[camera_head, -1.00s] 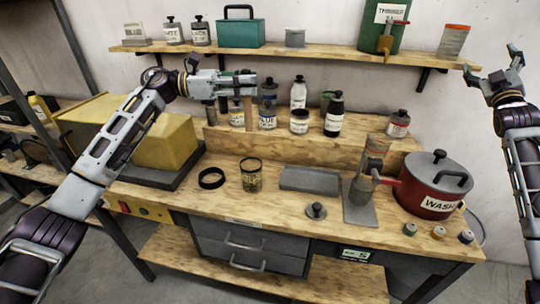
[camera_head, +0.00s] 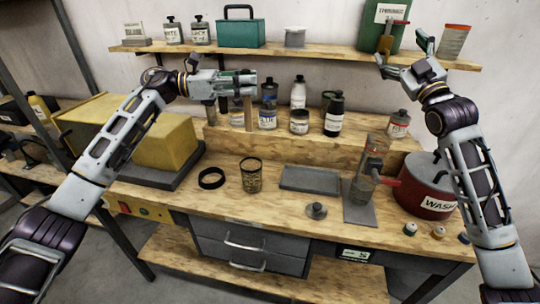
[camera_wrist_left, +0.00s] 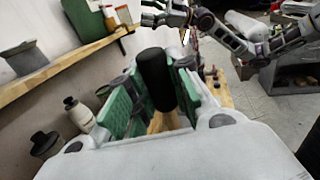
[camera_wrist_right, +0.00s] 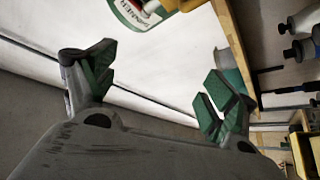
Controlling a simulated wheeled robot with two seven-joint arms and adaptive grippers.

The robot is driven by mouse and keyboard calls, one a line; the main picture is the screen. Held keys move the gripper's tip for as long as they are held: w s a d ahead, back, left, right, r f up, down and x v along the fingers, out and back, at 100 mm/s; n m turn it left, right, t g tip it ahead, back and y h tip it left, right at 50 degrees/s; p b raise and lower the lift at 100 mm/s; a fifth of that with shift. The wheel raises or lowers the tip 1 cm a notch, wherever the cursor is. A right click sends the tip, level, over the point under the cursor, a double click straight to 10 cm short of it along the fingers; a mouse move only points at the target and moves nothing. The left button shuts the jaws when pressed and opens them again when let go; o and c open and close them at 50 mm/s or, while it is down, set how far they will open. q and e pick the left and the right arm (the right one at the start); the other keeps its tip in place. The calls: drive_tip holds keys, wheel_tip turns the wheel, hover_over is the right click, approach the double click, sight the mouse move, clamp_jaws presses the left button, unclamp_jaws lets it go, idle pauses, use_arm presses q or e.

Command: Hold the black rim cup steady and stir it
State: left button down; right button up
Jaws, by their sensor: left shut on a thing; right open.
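The black rim cup (camera_head: 251,178), a clear cup with a dark band at its top, stands upright on the bench, left of centre. My left gripper (camera_head: 246,83) is above and behind it, apart from it. It is shut on a stirring stick with a wooden lower part (camera_head: 248,112) that hangs down; its black upper end (camera_wrist_left: 155,80) shows between the green pads in the left wrist view. My right gripper (camera_head: 402,54) is open and empty, raised in front of the upper shelf at the right. The right wrist view shows its spread fingers (camera_wrist_right: 157,80).
A stand (camera_head: 362,190) and red wash pot (camera_head: 420,198) are further right. Several bottles (camera_head: 334,115) stand on the raised step. The upper shelf (camera_head: 320,55) overhangs behind.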

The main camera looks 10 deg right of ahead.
drive_tip(key=s+a+f+g+y, duration=0.2)
drive_tip(key=a+f+g+y, duration=0.3)
drive_tip(key=a+f, duration=0.8)
drive_tip(key=s+a+f+g+y, duration=0.3)
drive_tip(key=a+f+g+y, duration=0.3)
drive_tip(key=a+f, duration=0.8)
drive_tip(key=a, duration=0.8)
drive_tip(key=shift+s, duration=0.35)
drive_tip(key=shift+f, duration=0.2)
approach(244, 163)
drive_tip(key=shift+s+d+r, duration=0.15)
drive_tip(key=shift+s+d, duration=0.05)
drive_tip(key=shift+d, duration=0.05)
drive_tip(key=shift+w+a, duration=0.1)
drive_tip(key=shift+x, duration=3.6)
drive_tip(key=shift+c, duration=0.3)
